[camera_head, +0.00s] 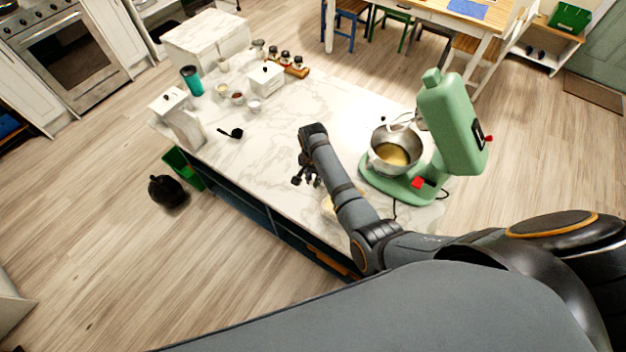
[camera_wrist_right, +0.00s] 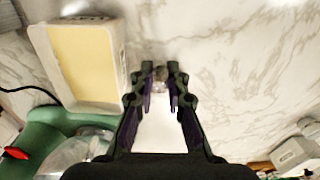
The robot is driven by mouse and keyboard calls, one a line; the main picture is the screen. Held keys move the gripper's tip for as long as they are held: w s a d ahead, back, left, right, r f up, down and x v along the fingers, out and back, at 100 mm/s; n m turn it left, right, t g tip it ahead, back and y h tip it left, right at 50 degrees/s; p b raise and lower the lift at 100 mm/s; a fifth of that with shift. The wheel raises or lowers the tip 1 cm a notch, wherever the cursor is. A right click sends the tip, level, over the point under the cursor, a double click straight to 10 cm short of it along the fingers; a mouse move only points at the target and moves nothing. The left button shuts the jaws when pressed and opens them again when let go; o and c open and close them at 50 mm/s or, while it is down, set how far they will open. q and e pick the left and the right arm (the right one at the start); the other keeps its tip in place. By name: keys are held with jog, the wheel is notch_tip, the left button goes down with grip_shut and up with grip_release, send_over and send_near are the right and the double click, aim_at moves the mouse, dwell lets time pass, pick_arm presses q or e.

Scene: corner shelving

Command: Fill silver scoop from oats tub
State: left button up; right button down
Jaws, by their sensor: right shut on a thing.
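A white rectangular tub (camera_wrist_right: 115,62) with a pale yellow, level filling stands at the upper left of the right wrist view. I take it for the oats tub; its label is too oblique to read. In the head view a pale edge of it (camera_head: 327,207) shows beside my forearm, which hides most of it. My right gripper (camera_wrist_right: 160,76) is beside the tub, apart from it, above the marble top. It is shut on a small greyish thing (camera_wrist_right: 160,72), likely the silver scoop, mostly hidden between the fingertips. My left gripper is not in view.
A green stand mixer (camera_head: 451,127) with a steel bowl (camera_head: 374,152) of yellowish mix stands right of my arm. A black scoop (camera_head: 231,133), teal tumbler (camera_head: 191,80) and white canisters (camera_head: 266,76) are towards the left. The marble counter (camera_head: 275,128) is clear between.

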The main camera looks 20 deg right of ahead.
jog(key=shift+r, duration=1.95)
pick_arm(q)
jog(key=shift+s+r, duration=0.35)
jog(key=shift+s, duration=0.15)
